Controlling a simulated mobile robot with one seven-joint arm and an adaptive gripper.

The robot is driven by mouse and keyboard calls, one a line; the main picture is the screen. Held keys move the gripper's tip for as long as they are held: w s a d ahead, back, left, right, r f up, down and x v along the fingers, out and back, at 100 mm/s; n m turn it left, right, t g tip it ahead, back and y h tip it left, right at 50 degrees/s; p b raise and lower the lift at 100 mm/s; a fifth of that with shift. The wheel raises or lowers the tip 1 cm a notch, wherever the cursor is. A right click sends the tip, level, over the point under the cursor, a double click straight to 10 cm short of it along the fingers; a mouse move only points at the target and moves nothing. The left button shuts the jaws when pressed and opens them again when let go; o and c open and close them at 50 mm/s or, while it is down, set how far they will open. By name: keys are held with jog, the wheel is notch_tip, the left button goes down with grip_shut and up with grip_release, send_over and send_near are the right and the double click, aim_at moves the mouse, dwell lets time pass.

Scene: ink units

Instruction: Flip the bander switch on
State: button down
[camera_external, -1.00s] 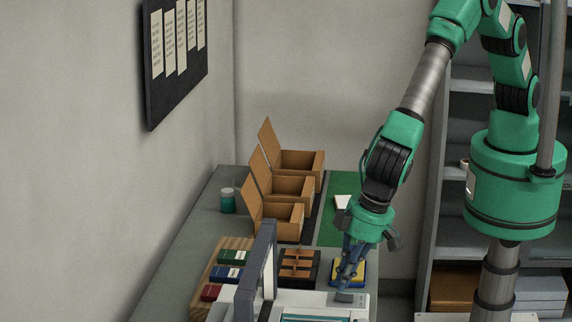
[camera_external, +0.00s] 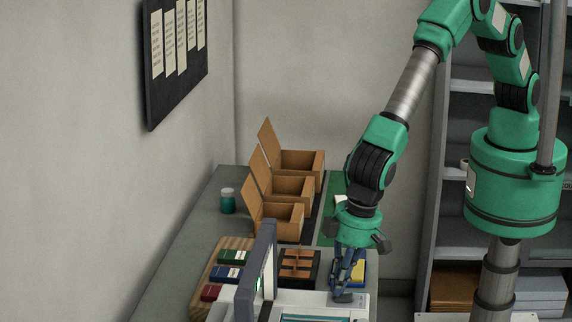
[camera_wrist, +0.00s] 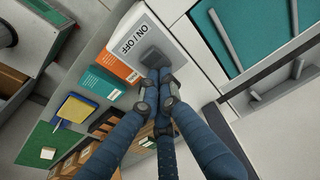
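The bander (camera_external: 300,298) is a white machine with a dark upright arch, at the bottom of the external view. The fingers partly hide the switch.
Three open cardboard boxes (camera_external: 290,187) stand on the bench behind. A wooden tray (camera_external: 239,242) with coloured packs is left of the arch.

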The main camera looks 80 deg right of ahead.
jog(key=shift+s+f, duration=0.15)
jog(key=shift+s, duration=0.4)
jog(key=shift+s+b, duration=0.35)
jog(key=shift+s, duration=0.1)
jog(key=shift+r, duration=0.4)
jog(key=s+r, duration=0.3)
jog(key=r, duration=1)
jog(key=shift+s+b, duration=0.4)
jog(key=shift+w+a+f+b, duration=0.15)
jog(key=shift+w+b, duration=0.15)
jog(key=shift+b, duration=1.3)
